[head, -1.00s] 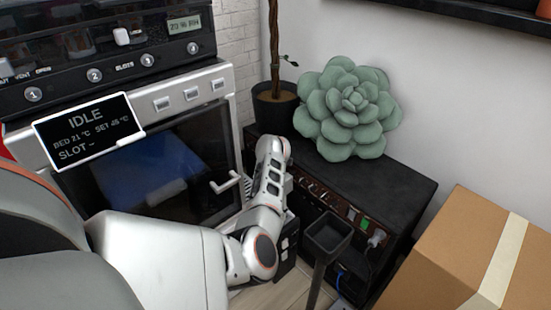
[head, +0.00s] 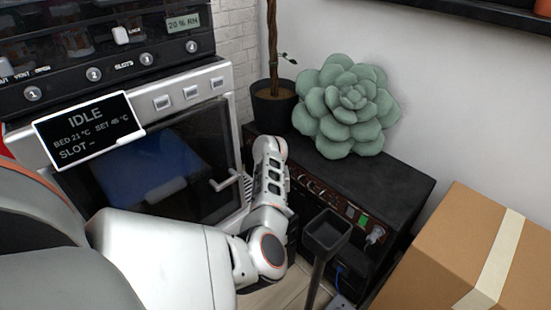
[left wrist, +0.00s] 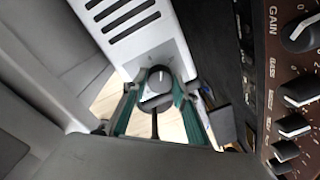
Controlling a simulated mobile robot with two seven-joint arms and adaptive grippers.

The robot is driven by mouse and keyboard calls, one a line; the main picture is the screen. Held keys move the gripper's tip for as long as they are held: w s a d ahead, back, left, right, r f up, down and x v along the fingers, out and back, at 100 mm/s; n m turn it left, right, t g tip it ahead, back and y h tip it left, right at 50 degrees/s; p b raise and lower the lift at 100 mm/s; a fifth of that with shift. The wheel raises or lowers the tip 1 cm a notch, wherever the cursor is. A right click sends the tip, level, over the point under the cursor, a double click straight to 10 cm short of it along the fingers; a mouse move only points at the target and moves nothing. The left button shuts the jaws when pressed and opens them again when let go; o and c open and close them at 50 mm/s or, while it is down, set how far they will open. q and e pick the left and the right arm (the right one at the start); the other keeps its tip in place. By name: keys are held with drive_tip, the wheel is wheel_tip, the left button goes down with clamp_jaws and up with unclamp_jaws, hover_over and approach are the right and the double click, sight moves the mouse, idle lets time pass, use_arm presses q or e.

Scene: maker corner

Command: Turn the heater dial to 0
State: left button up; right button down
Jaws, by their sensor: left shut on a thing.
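The heater (left wrist: 126,30) shows in the left wrist view as a white panel with dark vent slots. Its round grey dial (left wrist: 158,76) sits below the slots, with a pale pointer mark; the small marks around it are too faint to read. My left gripper (left wrist: 157,96) has its two green-padded fingers on either side of the dial and is shut on it. In the head view my left arm hides the gripper and dial, and little of the heater can be made out. My right gripper is in neither view.
A black amplifier (head: 390,185) with knobs stands close beside my left wrist, a green succulent cushion (head: 348,105) and potted plant (head: 272,105) near it. A cardboard box (head: 450,245) is at right, an oven-like machine (head: 165,165) at left. A black square holder (head: 326,230) stands in front.

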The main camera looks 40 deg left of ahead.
use_arm(q)
drive_tip(key=shift+s+f+n, duration=0.15)
drive_tip(key=shift+f+n, duration=0.05)
drive_tip(key=shift+n, duration=0.4)
drive_tip(key=shift+d, duration=0.1)
drive_tip(key=o, duration=1.1)
drive_tip(key=shift+r, duration=0.15)
drive_tip(key=shift+r, duration=0.6)
wheel_tip(320, 180, up, 6)
drive_tip(key=shift+f, duration=0.15)
drive_tip(key=shift+s+r, duration=0.1)
drive_tip(key=shift+r, duration=0.35)
